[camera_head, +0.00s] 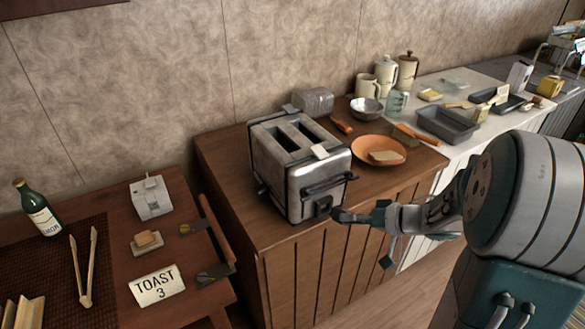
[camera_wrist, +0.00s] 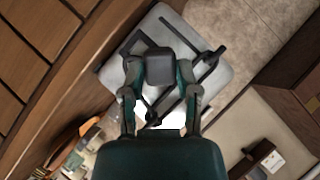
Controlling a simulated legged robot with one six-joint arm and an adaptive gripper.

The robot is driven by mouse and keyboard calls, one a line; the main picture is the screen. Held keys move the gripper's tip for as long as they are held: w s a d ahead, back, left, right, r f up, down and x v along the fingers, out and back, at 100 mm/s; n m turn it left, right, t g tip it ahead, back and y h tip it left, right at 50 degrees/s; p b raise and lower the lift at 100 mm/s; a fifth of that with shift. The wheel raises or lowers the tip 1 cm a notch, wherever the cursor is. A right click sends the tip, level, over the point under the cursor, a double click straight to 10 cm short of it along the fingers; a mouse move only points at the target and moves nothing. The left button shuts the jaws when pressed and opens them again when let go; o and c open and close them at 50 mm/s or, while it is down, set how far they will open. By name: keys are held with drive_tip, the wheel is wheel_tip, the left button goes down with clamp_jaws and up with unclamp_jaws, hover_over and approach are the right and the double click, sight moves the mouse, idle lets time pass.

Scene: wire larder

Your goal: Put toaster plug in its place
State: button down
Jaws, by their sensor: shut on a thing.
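My gripper (camera_head: 342,214) is at the lower front corner of the steel toaster (camera_head: 300,165), at the counter's front edge. In the wrist view, my gripper (camera_wrist: 160,80) is shut, with its two fingers on either side of a dark grey block (camera_wrist: 160,66). The block may be the toaster plug, but I cannot tell for sure. It lies in front of the pale toaster side (camera_wrist: 228,40), among black bars. In the head view, a dark block (camera_head: 322,206) shows low on the toaster front, just left of the fingertips. No cord is clear in either view.
An orange plate (camera_head: 365,143) with bread stands right of the toaster. A grey tray (camera_head: 447,125), a metal bowl (camera_head: 366,109) and jars are behind. On the lower left table are a small grey box (camera_head: 151,197), a bottle (camera_head: 37,207), tongs and a "TOAST 3" card (camera_head: 157,287).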

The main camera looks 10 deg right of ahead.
drive_tip(key=shift+s, duration=0.1)
drive_tip(key=shift+s+d, duration=0.25)
drive_tip(key=shift+s, duration=0.55)
drive_tip(key=shift+w, duration=0.1)
